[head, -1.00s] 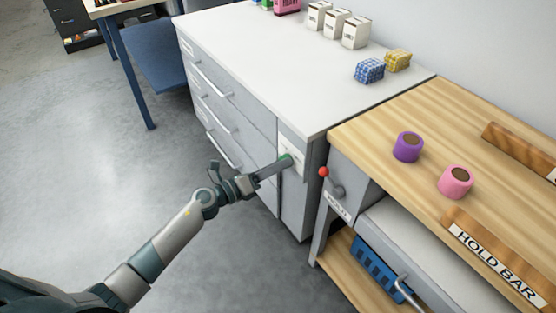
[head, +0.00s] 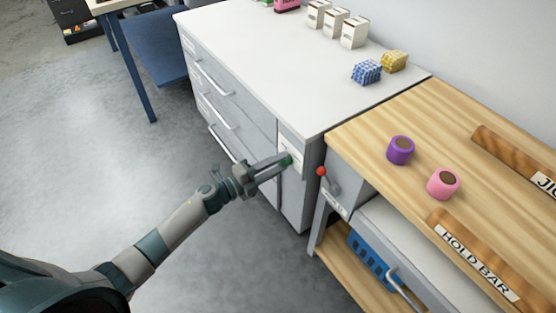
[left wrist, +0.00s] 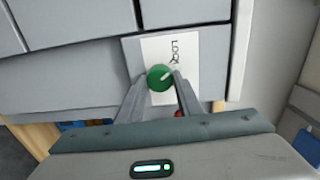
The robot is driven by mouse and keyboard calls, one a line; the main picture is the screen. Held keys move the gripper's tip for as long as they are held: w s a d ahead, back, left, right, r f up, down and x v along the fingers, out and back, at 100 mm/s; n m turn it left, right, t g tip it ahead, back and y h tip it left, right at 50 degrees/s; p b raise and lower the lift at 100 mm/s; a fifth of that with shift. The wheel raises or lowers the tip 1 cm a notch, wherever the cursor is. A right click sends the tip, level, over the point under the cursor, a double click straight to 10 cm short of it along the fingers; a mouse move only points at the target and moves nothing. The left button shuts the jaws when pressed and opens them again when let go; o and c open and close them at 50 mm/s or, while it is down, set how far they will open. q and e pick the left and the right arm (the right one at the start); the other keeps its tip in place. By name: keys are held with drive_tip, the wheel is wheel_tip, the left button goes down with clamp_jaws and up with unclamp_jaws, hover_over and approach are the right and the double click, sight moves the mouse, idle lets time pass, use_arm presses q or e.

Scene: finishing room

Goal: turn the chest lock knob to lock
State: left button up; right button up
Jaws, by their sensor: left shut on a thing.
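The chest (head: 235,58) is white-topped with grey drawers on its front. Its lock knob (left wrist: 160,77) is green and round with a pale pointer line, set on a white plate (left wrist: 185,60) marked LOCK. In the left wrist view the pointer slants toward the upper right. The knob also shows in the head view (head: 288,159), at the chest's right front. My left gripper (head: 286,162) is shut on the knob, with one finger on each side of it in the left wrist view (left wrist: 161,82). My right gripper is not in view.
A wooden bench (head: 440,130) adjoins the chest on the right, with a red-tipped lever (head: 322,172) close to my left gripper. Purple (head: 400,150) and pink (head: 444,184) rolls stand on the bench. Open floor (head: 90,150) lies left of the chest.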

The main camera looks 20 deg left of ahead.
use_arm(q)
drive_tip(key=shift+n+p, duration=0.4)
drive_tip(key=shift+n, duration=0.5)
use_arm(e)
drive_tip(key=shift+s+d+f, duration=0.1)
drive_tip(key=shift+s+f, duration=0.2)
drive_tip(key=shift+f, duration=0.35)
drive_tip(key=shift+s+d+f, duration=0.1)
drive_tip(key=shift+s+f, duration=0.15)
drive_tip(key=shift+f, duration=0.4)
use_arm(q)
drive_tip(key=o, duration=1)
drive_tip(key=shift+o, duration=0.2)
drive_tip(key=shift+a, duration=0.1)
drive_tip(key=b+v, duration=0.1)
drive_tip(key=v, duration=1.6)
drive_tip(key=shift+s+b, duration=0.15)
drive_tip(key=shift+b, duration=0.2)
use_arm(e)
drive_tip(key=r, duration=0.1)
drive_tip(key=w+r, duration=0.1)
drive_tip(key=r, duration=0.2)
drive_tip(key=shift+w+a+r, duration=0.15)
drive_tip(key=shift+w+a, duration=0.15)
